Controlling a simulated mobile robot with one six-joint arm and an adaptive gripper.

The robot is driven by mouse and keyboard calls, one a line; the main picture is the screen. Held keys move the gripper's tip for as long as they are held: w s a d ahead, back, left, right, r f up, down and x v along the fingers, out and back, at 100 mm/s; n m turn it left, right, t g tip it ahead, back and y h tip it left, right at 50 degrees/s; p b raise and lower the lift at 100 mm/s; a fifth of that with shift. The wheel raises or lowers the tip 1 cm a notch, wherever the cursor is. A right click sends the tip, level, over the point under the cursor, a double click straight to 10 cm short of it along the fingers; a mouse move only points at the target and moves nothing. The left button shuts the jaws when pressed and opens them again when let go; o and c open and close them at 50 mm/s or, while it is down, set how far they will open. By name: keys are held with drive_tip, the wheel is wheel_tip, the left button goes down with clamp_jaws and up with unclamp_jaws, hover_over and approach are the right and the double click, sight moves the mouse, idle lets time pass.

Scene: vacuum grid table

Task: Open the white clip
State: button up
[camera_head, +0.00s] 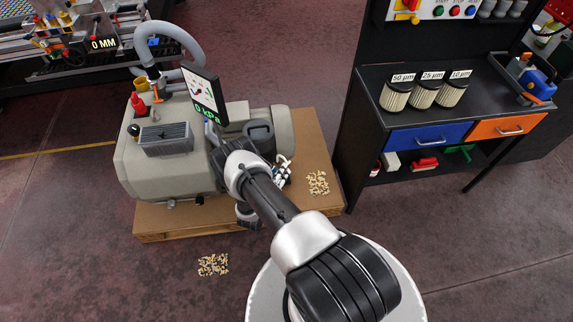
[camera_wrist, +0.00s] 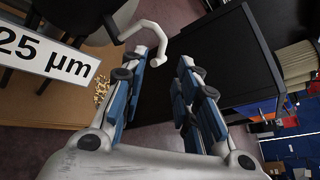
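A thin white curved bar, which looks like the white clip (camera_wrist: 150,27), arches at the top of the wrist view, close to the tip of the left finger. I cannot tell whether they touch. A small white part also shows beside the vacuum unit in the head view (camera_head: 284,160), but my arm hides most of that spot. My gripper (camera_wrist: 168,64) is open, with a clear gap between its two blue-and-grey fingers. The bar does not lie fully between them. In the head view my gripper (camera_head: 282,176) is small and partly hidden.
The beige vacuum unit (camera_head: 135,172) stands on a wooden pallet (camera_head: 185,224). Pellets (camera_head: 318,183) lie on the pallet and more (camera_head: 213,265) on the floor. A black workbench (camera_head: 371,84) with several filters stands right. A "25 µm" label (camera_wrist: 45,52) is close by at left in the wrist view.

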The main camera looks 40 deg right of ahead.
sight(286, 162)
drive_tip(key=b+x, duration=0.1)
drive_tip(key=x, duration=0.6)
drive_tip(key=shift+w+d+b, duration=0.1)
drive_tip(key=shift+d+b, duration=0.05)
drive_tip(key=shift+b, duration=0.25)
drive_tip(key=shift+c, duration=0.4)
clamp_jaws()
drive_tip(key=shift+f, duration=0.1)
